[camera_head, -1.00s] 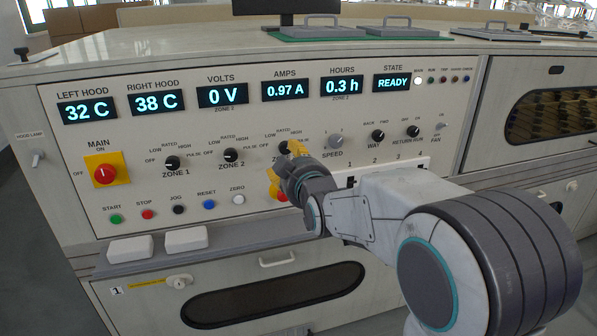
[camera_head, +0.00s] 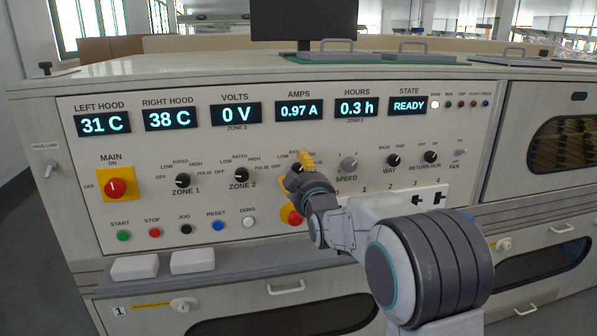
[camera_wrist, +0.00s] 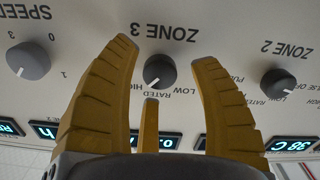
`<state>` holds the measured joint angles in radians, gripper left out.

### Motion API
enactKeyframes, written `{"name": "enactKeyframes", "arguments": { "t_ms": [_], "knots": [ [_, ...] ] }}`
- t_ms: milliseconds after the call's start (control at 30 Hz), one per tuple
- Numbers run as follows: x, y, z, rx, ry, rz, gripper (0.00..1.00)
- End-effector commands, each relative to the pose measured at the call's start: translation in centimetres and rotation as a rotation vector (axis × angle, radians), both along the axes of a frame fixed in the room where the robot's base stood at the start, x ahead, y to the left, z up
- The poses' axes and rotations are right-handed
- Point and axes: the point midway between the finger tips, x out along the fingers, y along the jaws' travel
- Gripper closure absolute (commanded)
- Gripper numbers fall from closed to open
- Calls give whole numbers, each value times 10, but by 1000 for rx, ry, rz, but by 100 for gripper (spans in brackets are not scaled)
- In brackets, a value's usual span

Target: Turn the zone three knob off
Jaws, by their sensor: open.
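The zone three knob (camera_wrist: 160,70) is a dark round knob with a white pointer, under its upside-down label in the wrist view. The pointer aims to the lower left there, near the word HIGH. My gripper (camera_wrist: 165,52) is open, with one yellow finger on each side of the knob. Gaps show between the knob and both fingers.
The zone 2 knob (camera_head: 241,175) and zone 1 knob (camera_head: 182,180) are to the left, the speed knob (camera_head: 349,164) to the right. A red button (camera_head: 291,214) sits partly behind my gripper. The state display (camera_head: 408,106) reads READY, the amps display (camera_head: 299,111) 0.97 A.

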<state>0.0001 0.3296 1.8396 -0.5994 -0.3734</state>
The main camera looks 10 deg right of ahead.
Motion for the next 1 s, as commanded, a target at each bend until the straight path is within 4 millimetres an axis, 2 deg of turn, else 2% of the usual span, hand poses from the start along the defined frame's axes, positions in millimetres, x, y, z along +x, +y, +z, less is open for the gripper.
{"name": "enactKeyframes", "arguments": {
  "t_ms": [200, 533, 567, 1000],
  "knots": [
    [10, 0, 0, 0, 1, 0, 43],
    [12, 0, 0, 0, 1, 0, 43],
    [12, 0, 0, 0, 1, 0, 41],
    [12, 0, 0, 0, 1, 0, 80]
  ]
}}
